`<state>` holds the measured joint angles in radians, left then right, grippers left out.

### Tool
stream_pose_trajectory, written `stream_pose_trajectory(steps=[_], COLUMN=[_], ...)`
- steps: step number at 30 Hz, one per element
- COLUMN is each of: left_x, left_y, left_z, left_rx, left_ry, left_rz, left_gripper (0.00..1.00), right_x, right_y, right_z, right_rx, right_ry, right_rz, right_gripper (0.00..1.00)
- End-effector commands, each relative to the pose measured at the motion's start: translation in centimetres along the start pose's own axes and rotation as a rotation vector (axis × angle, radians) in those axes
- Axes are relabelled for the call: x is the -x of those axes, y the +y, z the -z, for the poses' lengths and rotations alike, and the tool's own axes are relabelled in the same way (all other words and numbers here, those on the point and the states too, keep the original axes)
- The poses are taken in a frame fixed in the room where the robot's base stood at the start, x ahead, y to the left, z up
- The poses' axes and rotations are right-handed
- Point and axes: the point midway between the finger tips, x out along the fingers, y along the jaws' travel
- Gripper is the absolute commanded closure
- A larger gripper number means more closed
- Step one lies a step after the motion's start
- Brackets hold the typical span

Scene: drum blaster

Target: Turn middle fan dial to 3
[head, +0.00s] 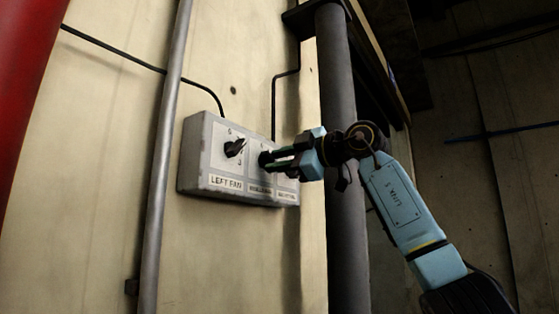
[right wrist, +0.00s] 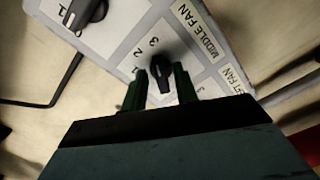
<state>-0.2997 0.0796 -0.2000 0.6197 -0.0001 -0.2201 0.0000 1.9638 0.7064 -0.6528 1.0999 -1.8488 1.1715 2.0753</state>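A grey fan control box (head: 200,165) is fixed to the wall in the head view. Its left fan dial (head: 235,148) is black and in plain sight. The middle fan dial (head: 265,159) is largely covered by my right gripper (head: 268,159). In the right wrist view the black middle dial (right wrist: 160,72) stands between the two dark green fingers of the right gripper (right wrist: 160,88), near the numbers 3 and 2 and the MIDDLE FAN label (right wrist: 197,30). The fingers are apart, with narrow gaps beside the dial. Its exact setting is unclear. My left gripper is out of view.
A thin grey pipe (head: 165,150) runs up the wall left of the box. A thick dark pipe (head: 340,230) stands to its right, behind my right arm. Black cables lead up from the box. Another black dial (right wrist: 85,12) shows at the wrist view's top left.

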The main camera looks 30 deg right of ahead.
Motion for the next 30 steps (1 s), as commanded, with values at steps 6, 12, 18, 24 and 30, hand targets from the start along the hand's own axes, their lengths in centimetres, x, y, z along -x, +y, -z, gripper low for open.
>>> stream_pose_trajectory(steps=[6,12,18,24,30], left_x=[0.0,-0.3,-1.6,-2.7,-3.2], left_y=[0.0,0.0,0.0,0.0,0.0], left_z=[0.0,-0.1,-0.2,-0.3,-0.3], left_rx=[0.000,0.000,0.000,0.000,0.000], left_ry=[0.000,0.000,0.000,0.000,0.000], left_rz=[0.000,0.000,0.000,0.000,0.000], left_gripper=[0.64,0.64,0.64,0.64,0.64], right_x=[0.0,0.7,4.3,8.9,12.1], right_y=[0.0,0.0,-0.1,-0.1,0.0], right_z=[0.0,0.0,-0.1,-0.1,0.0], right_rx=[0.001,0.002,0.004,0.003,0.001], right_ry=[0.000,0.001,0.001,0.000,0.000], right_rz=[0.000,-0.002,-0.005,-0.005,-0.002], right_gripper=[0.65,0.65,0.65,0.65,0.65])
